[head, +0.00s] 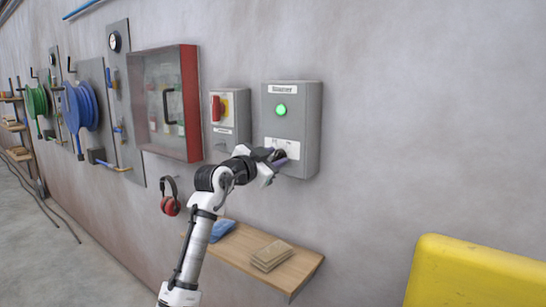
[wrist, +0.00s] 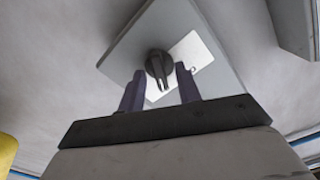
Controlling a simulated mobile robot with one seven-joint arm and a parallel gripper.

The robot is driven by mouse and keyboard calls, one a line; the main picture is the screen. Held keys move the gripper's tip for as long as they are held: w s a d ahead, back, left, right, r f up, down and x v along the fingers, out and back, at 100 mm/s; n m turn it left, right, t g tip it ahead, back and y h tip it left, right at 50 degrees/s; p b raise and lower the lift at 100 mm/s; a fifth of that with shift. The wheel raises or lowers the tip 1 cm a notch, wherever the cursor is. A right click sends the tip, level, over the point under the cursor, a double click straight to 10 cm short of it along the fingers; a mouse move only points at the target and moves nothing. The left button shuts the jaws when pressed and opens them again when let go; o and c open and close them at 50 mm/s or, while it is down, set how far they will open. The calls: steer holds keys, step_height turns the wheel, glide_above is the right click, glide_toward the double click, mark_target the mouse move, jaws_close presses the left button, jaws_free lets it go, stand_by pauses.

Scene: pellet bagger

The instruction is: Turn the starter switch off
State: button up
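The starter box (head: 306,120) is a grey box on the wall with a nameplate at its top and a bright green lamp (head: 281,110). Its black rotary switch (wrist: 159,66) sits on a white label plate (wrist: 192,53) in the wrist view. In the head view my gripper (head: 276,157) is at the lower front of the box and largely hides the switch. In the wrist view my gripper (wrist: 160,86) is open, its two dark fingers apart on either side of the knob. I cannot tell whether either finger touches it.
A grey box with a red handle on yellow (head: 217,108) is left of the starter box. A red-framed cabinet (head: 190,104) is farther left. Red ear defenders (head: 170,205) hang below. A wooden shelf (head: 296,268) is under my gripper. A yellow object (head: 470,275) stands at lower right.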

steer(key=shift+c, duration=0.3)
jaws_close()
steer(key=shift+n, duration=0.3)
steer(key=n+p, duration=0.1)
steer(key=n, duration=0.1)
steer(key=shift+n, duration=0.4)
steer(key=n+p, duration=0.2)
steer(key=n, duration=0.1)
steer(key=shift+r+n, duration=0.1)
steer(key=shift+n, duration=0.2)
steer(key=n+p, duration=0.2)
steer(key=n, duration=0.2)
steer(key=shift+w+a+n, duration=0.1)
steer(key=shift+a+n, duration=0.05)
steer(key=shift+n, duration=0.25)
steer(key=shift+f, duration=0.2)
steer(key=shift+o, duration=0.3)
jaws_free()
